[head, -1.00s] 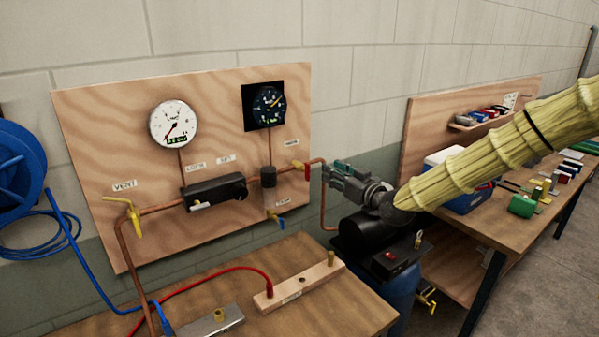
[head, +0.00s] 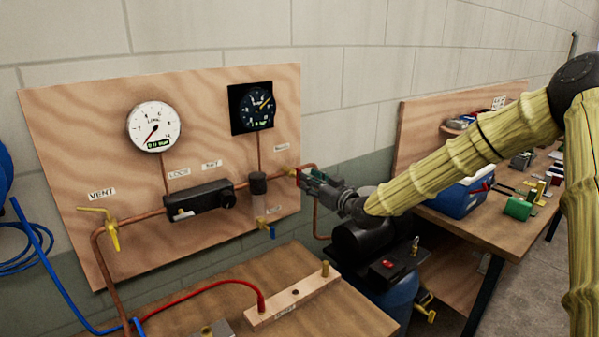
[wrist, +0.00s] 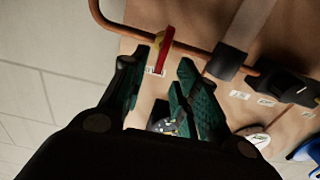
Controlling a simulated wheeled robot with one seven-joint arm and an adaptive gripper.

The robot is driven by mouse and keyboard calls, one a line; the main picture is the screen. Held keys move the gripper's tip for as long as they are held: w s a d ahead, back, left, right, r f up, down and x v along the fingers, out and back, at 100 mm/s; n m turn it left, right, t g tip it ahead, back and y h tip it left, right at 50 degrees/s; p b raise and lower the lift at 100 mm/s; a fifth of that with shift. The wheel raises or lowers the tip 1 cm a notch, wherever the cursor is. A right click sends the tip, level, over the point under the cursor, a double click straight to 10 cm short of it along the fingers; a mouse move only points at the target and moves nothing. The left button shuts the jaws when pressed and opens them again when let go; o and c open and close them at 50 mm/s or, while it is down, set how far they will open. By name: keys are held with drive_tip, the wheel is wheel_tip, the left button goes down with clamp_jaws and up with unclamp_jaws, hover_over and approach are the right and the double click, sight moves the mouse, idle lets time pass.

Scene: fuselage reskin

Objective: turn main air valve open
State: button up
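The main air valve sits at the right end of the copper pipe on the plywood panel, with a brass body (head: 289,171) and a red lever handle. In the head view my gripper (head: 303,178) is at the handle and covers most of it. In the wrist view the red handle (wrist: 166,50) stands between the tips of my gripper (wrist: 158,69). The green-padded fingers are apart, with a visible gap around the handle. Contact with the handle cannot be told.
A white gauge (head: 153,127) and a black gauge (head: 252,107) are on the panel (head: 80,130). A black regulator (head: 197,200), a yellow vent handle (head: 113,236) and a blue-handled drain valve (head: 270,229) sit along the piping. A black-topped compressor (head: 365,240) stands below my arm.

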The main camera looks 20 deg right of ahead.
sight(297, 177)
drive_tip(key=shift+p+x, duration=1.05)
drive_tip(key=shift+x, duration=2.05)
clamp_jaws()
